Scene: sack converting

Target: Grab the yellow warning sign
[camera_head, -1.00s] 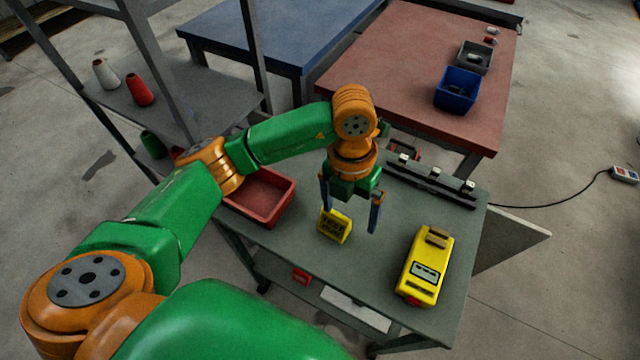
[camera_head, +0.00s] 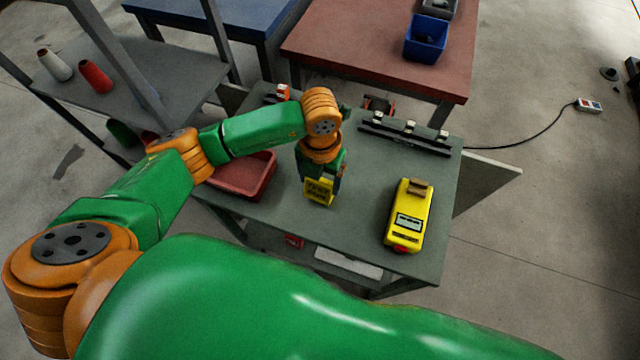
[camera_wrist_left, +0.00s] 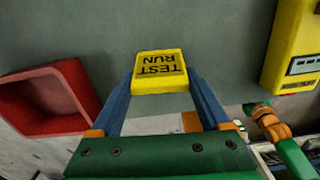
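The yellow sign (camera_head: 318,191), lettered TEST RUN, stands above the grey-green table (camera_head: 362,200), near its middle. In the left wrist view the sign (camera_wrist_left: 159,72) sits between the tips of the two blue fingers, touching both sides. My left gripper (camera_head: 321,183) comes down from above and is shut on it. I cannot tell whether the sign's base still touches the table. At the right of the left wrist view, a small green and orange arm end (camera_wrist_left: 262,112) shows, apparently my right one; its fingers are too small to read.
A red bin (camera_head: 262,182) stands left of the sign. A yellow device (camera_head: 410,212) with a display lies to the right. A black rail (camera_head: 405,136) runs along the table's back. A red-topped table (camera_head: 350,45) with a blue bin (camera_head: 426,40) stands behind.

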